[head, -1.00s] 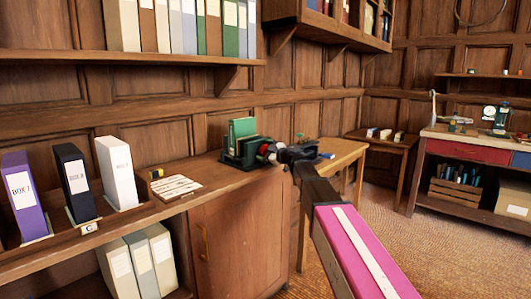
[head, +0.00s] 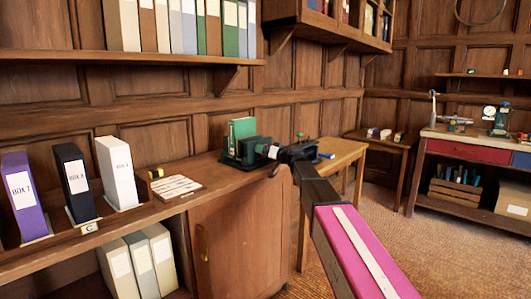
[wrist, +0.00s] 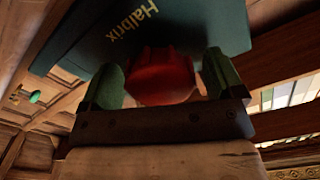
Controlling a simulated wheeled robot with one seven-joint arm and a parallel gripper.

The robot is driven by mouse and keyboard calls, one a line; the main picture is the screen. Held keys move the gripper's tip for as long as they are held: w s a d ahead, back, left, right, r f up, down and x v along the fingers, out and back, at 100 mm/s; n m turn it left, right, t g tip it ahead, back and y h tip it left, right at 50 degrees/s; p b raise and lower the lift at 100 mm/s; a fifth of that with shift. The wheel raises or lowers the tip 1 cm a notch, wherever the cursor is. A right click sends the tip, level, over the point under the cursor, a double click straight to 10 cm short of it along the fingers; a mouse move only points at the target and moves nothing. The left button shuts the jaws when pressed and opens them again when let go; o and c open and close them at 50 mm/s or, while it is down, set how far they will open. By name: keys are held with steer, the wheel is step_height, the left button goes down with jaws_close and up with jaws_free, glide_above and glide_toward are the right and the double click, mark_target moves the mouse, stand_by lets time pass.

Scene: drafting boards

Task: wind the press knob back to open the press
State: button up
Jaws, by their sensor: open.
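The dark green press (head: 238,160) stands at the right end of the wooden counter, with a green book or folder (head: 242,130) upright in it. In the wrist view, a dark teal panel of it (wrist: 190,28) is lettered "Halbrix". The red press knob (wrist: 160,78) shows there between my two green-tipped fingers. My gripper (head: 270,151) is open at the right side of the press, its fingers on either side of the knob. A small gap shows at the right finger; contact at the left is unclear. In the head view the knob is hidden by my gripper.
On the counter (head: 150,210) left of the press lie labelled cards (head: 176,188) and upright box files (head: 117,172). A wooden table (head: 340,155) stands behind my arm on the right. A wall shelf (head: 130,57) runs above the counter.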

steer(key=m, duration=0.6)
steer(key=shift+m, duration=0.4)
steer(key=m, duration=0.6)
